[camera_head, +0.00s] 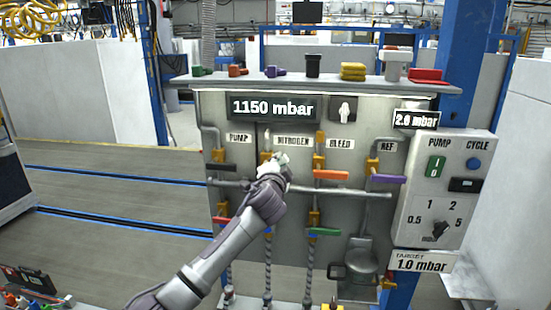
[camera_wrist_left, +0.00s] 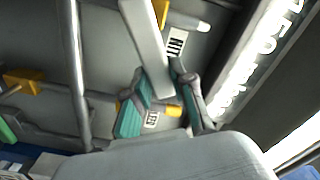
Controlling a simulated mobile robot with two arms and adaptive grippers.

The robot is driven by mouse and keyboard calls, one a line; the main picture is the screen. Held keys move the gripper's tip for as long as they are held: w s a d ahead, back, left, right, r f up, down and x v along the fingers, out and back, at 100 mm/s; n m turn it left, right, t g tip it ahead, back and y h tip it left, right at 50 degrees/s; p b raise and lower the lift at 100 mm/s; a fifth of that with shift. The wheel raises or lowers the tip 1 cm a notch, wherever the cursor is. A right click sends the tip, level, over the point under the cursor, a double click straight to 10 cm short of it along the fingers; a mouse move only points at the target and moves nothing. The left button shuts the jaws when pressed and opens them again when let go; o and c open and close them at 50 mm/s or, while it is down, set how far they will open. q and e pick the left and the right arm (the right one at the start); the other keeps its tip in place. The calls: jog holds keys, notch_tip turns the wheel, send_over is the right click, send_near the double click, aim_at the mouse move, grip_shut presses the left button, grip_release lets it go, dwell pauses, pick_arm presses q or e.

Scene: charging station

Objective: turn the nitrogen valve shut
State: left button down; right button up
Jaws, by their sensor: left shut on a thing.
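My left gripper (camera_head: 275,163) is at the panel, just under the NITROGEN label (camera_head: 292,141). It covers much of the nitrogen valve, whose brass-coloured body (camera_head: 265,157) shows beside it in the head view. In the left wrist view a pale grey handle bar (camera_wrist_left: 147,45) runs down between the teal-padded fingers. The left gripper (camera_wrist_left: 160,105) is shut on this bar near its end. The valve's exact angle is hard to tell in the head view. My right gripper is in neither view.
Close by are the PUMP valve's black handle (camera_head: 222,167), the BLEED valve's orange handle (camera_head: 331,175) and the REF valve's purple handle (camera_head: 389,179). A red handle (camera_head: 222,220) and green handle (camera_head: 324,231) sit lower. A display (camera_head: 273,108) reads 1150 mbar. A control box (camera_head: 447,190) stands at right.

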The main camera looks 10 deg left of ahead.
pick_arm(q)
jog(key=shift+d+f+m+p, duration=0.15)
jog(key=shift+f+m, duration=0.4)
jog(key=shift+m, duration=0.5)
jog(key=shift+d+f+m+p, duration=0.15)
jog(key=shift+f+m, duration=0.45)
jog(key=shift+m, duration=0.5)
jog(key=shift+d+f+m+p, duration=0.15)
jog(key=shift+f+m, duration=0.4)
jog(key=shift+m, duration=0.5)
jog(key=c, duration=1)
grip_release()
jog(key=shift+o, duration=0.2)
jog(key=shift+s, duration=0.1)
jog(key=s, duration=1.1)
jog(key=shift+s+d, duration=0.4)
